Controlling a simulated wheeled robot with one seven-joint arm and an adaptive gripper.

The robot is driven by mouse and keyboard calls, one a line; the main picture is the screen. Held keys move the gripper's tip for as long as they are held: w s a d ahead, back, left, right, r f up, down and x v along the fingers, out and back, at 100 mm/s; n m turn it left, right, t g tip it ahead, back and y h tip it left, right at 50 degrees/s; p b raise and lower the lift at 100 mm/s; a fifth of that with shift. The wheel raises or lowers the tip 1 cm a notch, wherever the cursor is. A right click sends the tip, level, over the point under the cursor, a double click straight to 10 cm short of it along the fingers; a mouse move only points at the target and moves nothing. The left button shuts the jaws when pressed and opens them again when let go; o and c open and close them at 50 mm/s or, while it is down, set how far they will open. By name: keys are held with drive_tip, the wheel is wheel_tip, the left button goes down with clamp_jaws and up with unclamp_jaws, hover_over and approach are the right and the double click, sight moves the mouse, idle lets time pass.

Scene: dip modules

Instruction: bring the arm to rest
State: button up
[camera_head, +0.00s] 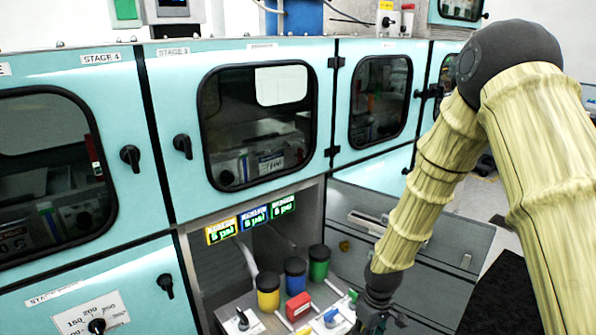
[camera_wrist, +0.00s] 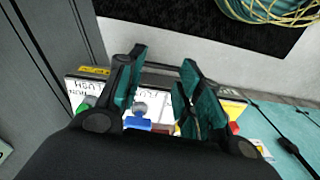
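My arm, in a pale yellow sleeve, comes down from the upper right in the head view. My gripper (camera_head: 375,310) is at its end, low in the picture, to the right of the small control panel. In the wrist view my gripper (camera_wrist: 162,88) has its two teal-padded fingers apart, with nothing held between them. A blue knob (camera_wrist: 138,118) on a white labelled plate shows beyond and between the fingers. Whether the gripper touches the panel cannot be told.
Three lit displays (camera_head: 253,217) hang above. Teal cabinet doors (camera_head: 290,160) with black handles rise behind. A dark mat (camera_head: 505,295) lies right.

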drive_tip(key=s+d+f+m, duration=0.1)
drive_tip(key=s+f+m, duration=0.1)
drive_tip(key=s+f, duration=0.4)
drive_tip(key=s+d+f+m, duration=0.2)
drive_tip(key=s+f, duration=0.4)
drive_tip(key=s, duration=0.9)
drive_tip(key=s+d+f+m, duration=0.1)
drive_tip(key=s+f+m, duration=0.2)
drive_tip(key=s+f, duration=0.3)
drive_tip(key=s, duration=0.5)
drive_tip(key=shift+s+d+h, duration=0.25)
drive_tip(key=shift+h, duration=0.05)
